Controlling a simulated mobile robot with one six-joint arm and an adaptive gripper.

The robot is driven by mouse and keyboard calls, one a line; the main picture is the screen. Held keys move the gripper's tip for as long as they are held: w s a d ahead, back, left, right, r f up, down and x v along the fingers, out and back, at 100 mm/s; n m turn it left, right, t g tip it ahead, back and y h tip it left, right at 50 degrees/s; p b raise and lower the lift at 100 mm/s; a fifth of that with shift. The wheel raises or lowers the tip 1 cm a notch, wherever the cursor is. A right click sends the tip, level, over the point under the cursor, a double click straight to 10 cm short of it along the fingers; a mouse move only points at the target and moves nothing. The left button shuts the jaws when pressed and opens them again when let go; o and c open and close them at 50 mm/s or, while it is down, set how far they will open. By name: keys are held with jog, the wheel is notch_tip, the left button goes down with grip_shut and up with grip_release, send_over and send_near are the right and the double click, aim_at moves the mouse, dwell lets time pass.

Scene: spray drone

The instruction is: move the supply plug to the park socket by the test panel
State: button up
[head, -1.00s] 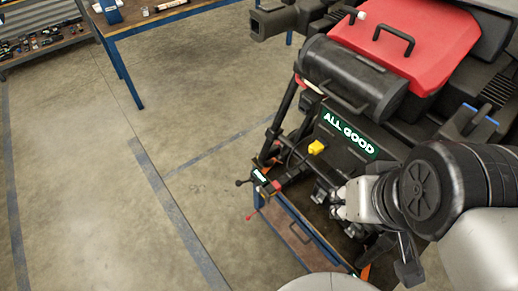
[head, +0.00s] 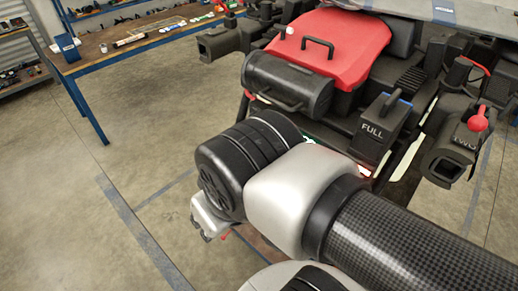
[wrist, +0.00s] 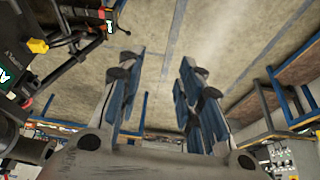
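My gripper (wrist: 158,60) is open and empty in the wrist view, its two blue-padded fingers apart over bare floor. In the head view only part of the gripper (head: 208,222) shows below the black wrist joint. A yellow connector-like part (wrist: 38,46) sits on the dark machine at the upper left of the wrist view, left of my fingers. I cannot tell if it is the supply plug. A panel with dials (wrist: 282,156) stands at the lower right; it may be the test panel. I cannot make out the park socket. My arm hides the machine's lower front in the head view.
The black machine with its red lid (head: 335,50) fills the upper right of the head view. A blue-legged workbench (head: 150,45) stands at the back left. The floor (head: 60,190) at left is clear.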

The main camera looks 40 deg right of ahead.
jog(key=shift+o, duration=0.6)
jog(key=shift+o, duration=0.6)
jog(key=shift+s+d+f, duration=0.1)
jog(key=shift+d+f, duration=0.05)
jog(key=shift+f, duration=0.05)
jog(key=w+d+f+n+g+h, duration=0.1)
jog(key=d+f+n+g+h, duration=0.3)
jog(key=d+h, duration=0.15)
jog(key=w+d+f+n+g+h, duration=0.1)
jog(key=d+f+n+g+h, duration=0.3)
jog(key=d, duration=0.3)
jog(key=w+d+f+n+t+h, duration=0.1)
jog(key=w+f+n+t+h, duration=0.1)
jog(key=w+f+n+h, duration=0.1)
jog(key=w+d+f+n+t+h, duration=0.2)
jog(key=w+n+h, duration=0.3)
jog(key=w+n, duration=0.3)
jog(key=shift+w+d+f+t, duration=0.3)
jog(key=shift+w+f+t, duration=0.2)
jog(key=shift+w+f, duration=0.2)
jog(key=shift+d+h, duration=0.1)
jog(key=shift+h, duration=0.15)
jog(key=d, duration=0.9)
jog(key=shift+w, duration=0.3)
